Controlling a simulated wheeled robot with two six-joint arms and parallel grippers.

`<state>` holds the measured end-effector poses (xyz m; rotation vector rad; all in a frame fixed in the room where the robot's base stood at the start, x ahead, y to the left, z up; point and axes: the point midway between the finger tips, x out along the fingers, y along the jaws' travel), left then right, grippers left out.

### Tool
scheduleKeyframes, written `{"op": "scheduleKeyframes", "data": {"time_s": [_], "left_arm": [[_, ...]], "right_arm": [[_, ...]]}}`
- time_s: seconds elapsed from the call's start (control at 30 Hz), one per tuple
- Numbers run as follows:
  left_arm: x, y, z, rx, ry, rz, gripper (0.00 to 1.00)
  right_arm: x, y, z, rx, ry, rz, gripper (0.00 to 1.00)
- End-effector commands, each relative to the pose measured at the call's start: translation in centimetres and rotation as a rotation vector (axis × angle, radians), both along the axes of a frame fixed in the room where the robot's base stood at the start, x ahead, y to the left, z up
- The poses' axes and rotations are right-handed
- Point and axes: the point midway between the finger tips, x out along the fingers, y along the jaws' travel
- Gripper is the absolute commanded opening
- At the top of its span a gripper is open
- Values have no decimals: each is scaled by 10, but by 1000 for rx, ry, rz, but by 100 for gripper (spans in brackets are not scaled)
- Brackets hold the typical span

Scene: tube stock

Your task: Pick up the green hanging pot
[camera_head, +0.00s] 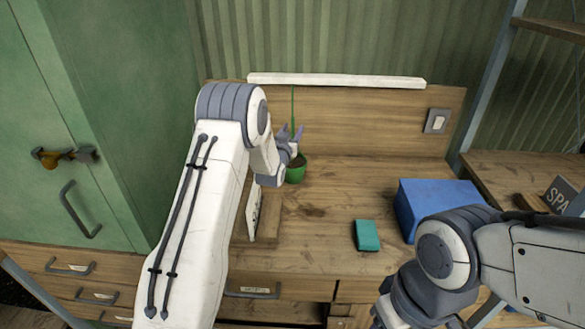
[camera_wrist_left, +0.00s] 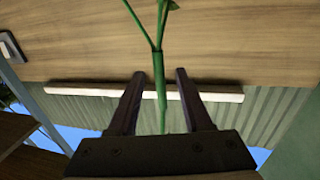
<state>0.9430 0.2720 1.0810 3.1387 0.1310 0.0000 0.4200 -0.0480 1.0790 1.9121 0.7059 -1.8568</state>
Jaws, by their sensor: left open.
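The green pot (camera_head: 296,174) stands upright on the wooden desk near its back panel, with dark soil and a thin green stem (camera_head: 293,104) rising from it. My left gripper (camera_head: 291,132) is open at the stem, just above the pot. The left wrist view is upside down; there the green stem (camera_wrist_left: 160,75) runs between the two spread fingers of my left gripper (camera_wrist_left: 158,75), with a gap on each side. The pot body is outside that view. My right arm comes in at the lower right; its gripper fingers are out of frame.
A blue box (camera_head: 425,204) and a teal block (camera_head: 367,235) are on the desk, right of the pot. A framed board (camera_head: 253,210) stands beside my left forearm. A green cabinet (camera_head: 110,120) is at left. The desk between pot and blue box is clear.

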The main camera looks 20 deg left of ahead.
Motion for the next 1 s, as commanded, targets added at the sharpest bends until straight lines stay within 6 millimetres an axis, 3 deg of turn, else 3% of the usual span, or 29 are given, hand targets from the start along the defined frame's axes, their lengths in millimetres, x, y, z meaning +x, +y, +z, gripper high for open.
{"op": "scheduleKeyframes", "data": {"time_s": [0.1, 0.23, 0.57, 0.6, 0.7, 0.73, 1.0], "left_arm": [[18, 2, 4, 0, 0, 0, 49], [32, 3, 3, 0, -1, 0, 49], [39, 4, 1, 0, 0, 0, 49], [39, 4, 1, 0, 0, 0, 46], [39, 4, 1, 0, 0, 0, 7], [39, 4, 1, 0, 0, 0, 0], [39, 4, 1, 0, 0, 0, 0]], "right_arm": [[0, 0, 16, 0, 0, 0, 49], [0, 0, 19, 0, 0, 0, 49], [0, 0, 19, 0, 0, 0, 49], [0, 0, 19, 0, 0, 0, 49], [0, 0, 19, 0, 0, 0, 49], [0, 0, 19, 0, 0, 0, 49], [0, 0, 19, 0, 0, 0, 49]]}}
